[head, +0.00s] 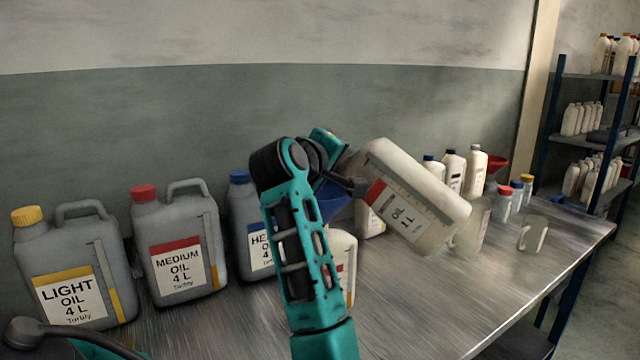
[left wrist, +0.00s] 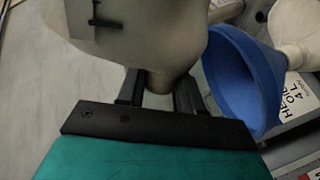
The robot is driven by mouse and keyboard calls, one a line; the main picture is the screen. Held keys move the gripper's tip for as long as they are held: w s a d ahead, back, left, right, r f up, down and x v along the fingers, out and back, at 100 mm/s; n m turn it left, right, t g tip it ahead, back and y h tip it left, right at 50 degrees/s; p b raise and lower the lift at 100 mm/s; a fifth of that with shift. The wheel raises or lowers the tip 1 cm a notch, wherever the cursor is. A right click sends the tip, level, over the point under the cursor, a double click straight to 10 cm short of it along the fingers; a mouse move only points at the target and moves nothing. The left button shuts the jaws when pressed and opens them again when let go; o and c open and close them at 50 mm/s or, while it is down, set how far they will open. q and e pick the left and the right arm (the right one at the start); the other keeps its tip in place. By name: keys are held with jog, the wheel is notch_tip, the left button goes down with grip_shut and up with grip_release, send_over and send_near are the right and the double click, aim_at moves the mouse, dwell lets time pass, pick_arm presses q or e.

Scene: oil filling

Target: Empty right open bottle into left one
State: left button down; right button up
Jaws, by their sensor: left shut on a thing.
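My left gripper (head: 350,185) is shut on the neck of a white bottle with a red-edged 1 L oil label (head: 415,200). The bottle is tilted well over in the air, its base to the right and its neck end to the left. Its neck also shows between the fingers in the left wrist view (left wrist: 165,80); its mouth is hidden. A blue funnel (head: 333,202) is just below the gripper, and beside the bottle neck in the left wrist view (left wrist: 245,85). A white bottle (head: 345,246) stands below the funnel, mostly behind my arm. I see no oil flowing.
Grey 4 L cans with yellow (head: 75,270), red (head: 180,245) and blue (head: 240,215) caps stand along the wall. Several small bottles and a red funnel (head: 495,163) are at the back right. The right front of the table (head: 480,290) is clear. A shelf (head: 590,140) stands beyond.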

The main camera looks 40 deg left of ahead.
pick_arm(q)
notch_tip(320, 180, up, 4)
jog(key=m+p, duration=0.2)
jog(key=p, duration=0.1)
jog(key=shift+f+y, duration=0.15)
jog(key=shift+y, duration=0.15)
jog(key=shift+d+r+m+y+p, duration=0.35)
jog(key=shift+d+m+p, duration=0.15)
jog(key=shift+m, duration=0.7)
jog(key=d+r+m, duration=0.1)
jog(key=d+m, duration=0.2)
jog(key=w+d+r+m+t+y, duration=0.1)
jog(key=shift+d+r, duration=0.2)
jog(key=shift+r, duration=0.1)
jog(key=shift+w+d+m, duration=0.1)
jog(key=shift+d+m, duration=0.8)
jog(key=shift+m, duration=0.4)
